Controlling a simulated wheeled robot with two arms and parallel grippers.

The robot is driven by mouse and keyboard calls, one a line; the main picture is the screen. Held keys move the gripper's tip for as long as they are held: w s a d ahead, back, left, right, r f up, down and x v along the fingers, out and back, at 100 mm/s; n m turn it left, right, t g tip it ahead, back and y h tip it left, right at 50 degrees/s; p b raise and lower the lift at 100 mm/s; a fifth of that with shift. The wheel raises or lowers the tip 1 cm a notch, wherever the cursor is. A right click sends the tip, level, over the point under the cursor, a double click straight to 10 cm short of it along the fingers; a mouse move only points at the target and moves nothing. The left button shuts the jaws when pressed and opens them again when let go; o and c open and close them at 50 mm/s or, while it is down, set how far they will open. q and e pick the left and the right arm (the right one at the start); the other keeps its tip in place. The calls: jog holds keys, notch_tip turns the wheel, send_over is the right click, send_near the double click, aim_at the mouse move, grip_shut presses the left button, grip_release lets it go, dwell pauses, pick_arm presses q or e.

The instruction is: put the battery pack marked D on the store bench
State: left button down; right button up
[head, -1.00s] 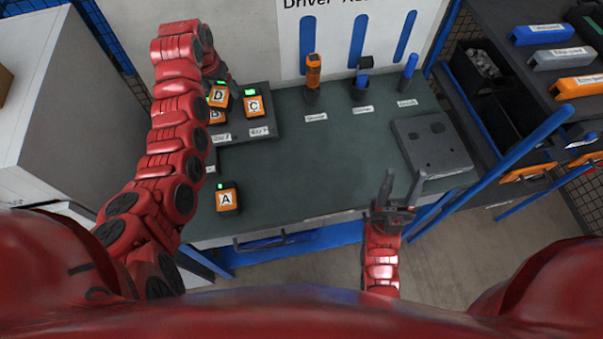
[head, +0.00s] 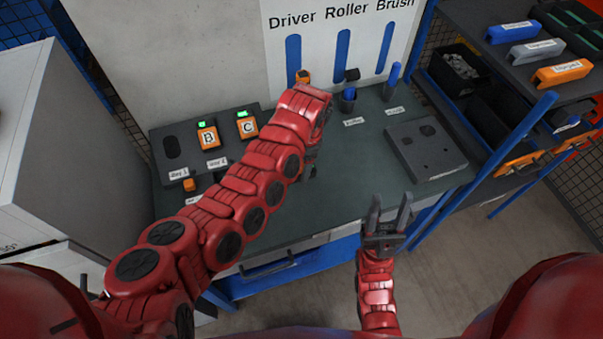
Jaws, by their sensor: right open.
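No battery pack marked D shows now; it may be hidden behind my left arm. Pack B (head: 208,135) and pack C (head: 247,126) stand in the dark charger (head: 171,150), each with a green light. My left arm reaches across the bench (head: 345,190), and a dark part of my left gripper (head: 311,163) shows past its end. Its jaws and anything in them are hidden. My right gripper (head: 389,216) is open and empty at the bench's front edge. I cannot tell whether this bench is the store bench.
A small orange thing (head: 190,184) sits in front of the charger. A roller (head: 349,90) and a blue-handled brush (head: 393,80) stand at the back. A grey plate (head: 426,148) lies at right. A shelf rack (head: 500,150) borders the right; a grey cabinet (head: 45,150), the left.

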aim_at(301, 173)
pick_arm(q)
notch_tip(301, 173, down, 3)
jog(key=shift+s+a+f+p, duration=0.1)
jog(key=shift+f+p, duration=0.1)
jog(key=shift+p, duration=0.3)
jog(key=shift+f, duration=0.45)
jog(key=shift+f, duration=0.1)
grip_release()
jog(key=r+b, duration=0.1)
jog(key=r, duration=0.2)
jog(key=d+r+b, duration=0.1)
jog(key=r, duration=0.3)
jog(key=r+b, duration=0.1)
jog(key=r, duration=0.2)
jog(key=shift+w+d+r, duration=0.15)
jog(key=shift+w+r, duration=0.15)
jog(key=shift+w, duration=0.1)
jog(key=shift+s+d+r, duration=0.1)
jog(key=shift+d+r, duration=0.05)
jog(key=shift+r, duration=0.65)
